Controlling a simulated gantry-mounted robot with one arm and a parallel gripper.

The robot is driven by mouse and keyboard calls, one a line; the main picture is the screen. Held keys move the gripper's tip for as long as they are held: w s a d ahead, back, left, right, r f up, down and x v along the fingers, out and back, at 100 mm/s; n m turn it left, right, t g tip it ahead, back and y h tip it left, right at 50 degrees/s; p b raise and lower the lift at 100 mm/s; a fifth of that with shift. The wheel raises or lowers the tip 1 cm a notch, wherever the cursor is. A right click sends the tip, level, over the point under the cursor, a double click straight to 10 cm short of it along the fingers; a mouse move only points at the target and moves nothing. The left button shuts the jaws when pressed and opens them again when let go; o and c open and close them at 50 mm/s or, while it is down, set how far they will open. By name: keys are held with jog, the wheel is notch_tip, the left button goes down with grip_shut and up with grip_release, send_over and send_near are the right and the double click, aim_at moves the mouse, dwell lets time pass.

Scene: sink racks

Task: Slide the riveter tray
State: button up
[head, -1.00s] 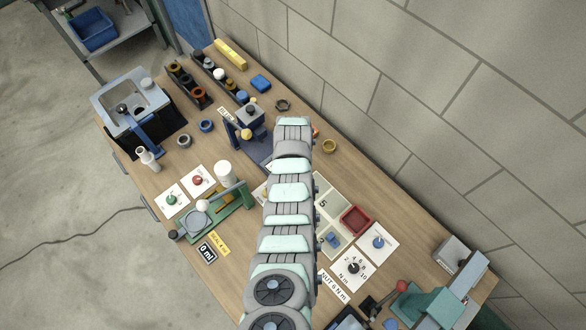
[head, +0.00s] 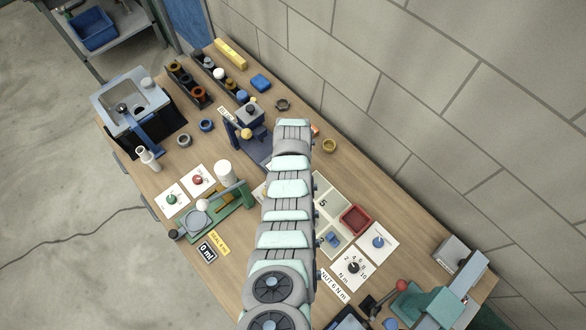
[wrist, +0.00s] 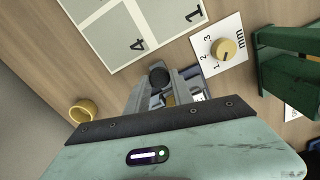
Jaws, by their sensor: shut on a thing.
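The riveter (head: 250,120) is a dark blue stand with a grey top block, left of my arm's far end in the head view. Its base (head: 257,151) runs in under my arm. Blue and grey riveter parts (wrist: 194,73) show just right of the fingers. In the head view my arm hides the gripper and the held part.
A dial card in mm (wrist: 218,52) and a green frame (wrist: 288,45) lie to the right in the wrist view. A numbered board (wrist: 125,38) lies beyond the fingers, and a yellow ring (wrist: 83,111) lies left. The wall stands along the bench's right side in the head view.

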grip_shut()
dwell(0.4)
dwell(0.4)
jog(key=shift+w+a+f+b, duration=0.2)
jog(key=shift+w+a+b, duration=0.1)
jog(key=shift+b, duration=0.3)
jog(key=w+a+b, duration=0.1)
jog(key=b, duration=0.2)
jog(key=w+a+b, duration=0.2)
jog(key=b, duration=0.2)
jog(key=w+a+b, duration=0.2)
jog(key=b, duration=0.1)
jog(key=shift+w+f, duration=0.2)
jog(key=shift+f, duration=0.05)
jog(key=shift+w+a+r+b, duration=0.25)
jog(key=shift+w+b, duration=0.1)
jog(key=shift+b, duration=0.6)
jog(key=shift+r, duration=0.1)
jog(key=shift+a, duration=0.1)
